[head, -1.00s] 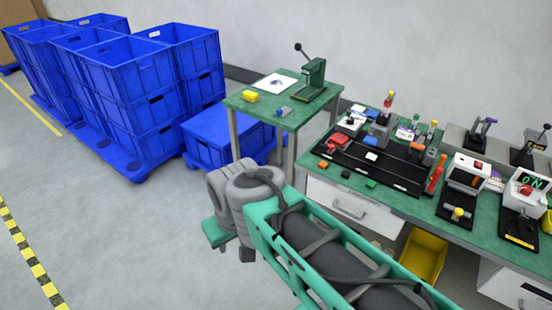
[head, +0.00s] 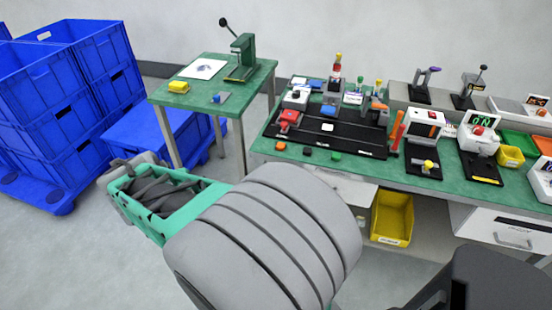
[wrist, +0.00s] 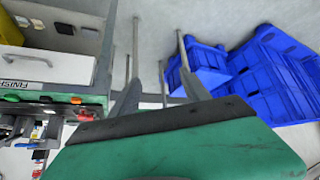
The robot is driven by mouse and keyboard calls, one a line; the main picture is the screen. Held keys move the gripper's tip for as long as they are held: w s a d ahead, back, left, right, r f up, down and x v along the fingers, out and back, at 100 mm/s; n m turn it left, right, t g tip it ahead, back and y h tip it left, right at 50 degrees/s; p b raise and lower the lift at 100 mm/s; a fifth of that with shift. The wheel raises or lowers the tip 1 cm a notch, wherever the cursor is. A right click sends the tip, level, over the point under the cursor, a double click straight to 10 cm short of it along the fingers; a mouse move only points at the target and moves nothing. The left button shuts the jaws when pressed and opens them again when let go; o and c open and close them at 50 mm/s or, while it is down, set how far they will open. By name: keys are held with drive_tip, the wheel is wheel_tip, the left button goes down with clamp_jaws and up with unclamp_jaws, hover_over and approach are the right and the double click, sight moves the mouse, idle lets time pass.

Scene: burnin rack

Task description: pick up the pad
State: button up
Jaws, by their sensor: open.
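I cannot tell for certain which item is the pad. On the long bench a small white square (head: 327,128) lies on a black mat (head: 345,139). My gripper (wrist: 160,85) shows in the wrist view, its two dark fingers apart and nothing seen between them. It is apart from all of these items.
Stacked blue crates (head: 55,95) stand at the left. The long green bench (head: 262,147) carries several small fixtures, buttons and coloured pieces. A yellow bin (head: 392,218) sits below it. Bare floor lies at the lower left.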

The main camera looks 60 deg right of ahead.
drive_tip(key=s+d+f+m+g+h+b, duration=0.1)
drive_tip(key=d+f+m+h+b, duration=0.1)
drive_tip(key=d+f, duration=0.3)
drive_tip(key=s+d+f+m+h+b, duration=0.2)
drive_tip(key=d, duration=0.5)
drive_tip(key=m+g+h+b, duration=0.4)
drive_tip(key=m+h+b, duration=0.1)
drive_tip(key=h, duration=0.1)
approach(280, 145)
drive_tip(key=d, duration=0.3)
drive_tip(key=d+f, duration=0.1)
drive_tip(key=d, duration=0.4)
drive_tip(key=shift+s+d+f, duration=0.2)
drive_tip(key=shift+s+f, duration=0.05)
drive_tip(key=shift+s, duration=0.05)
drive_tip(key=shift+c, duration=0.5)
clamp_jaws()
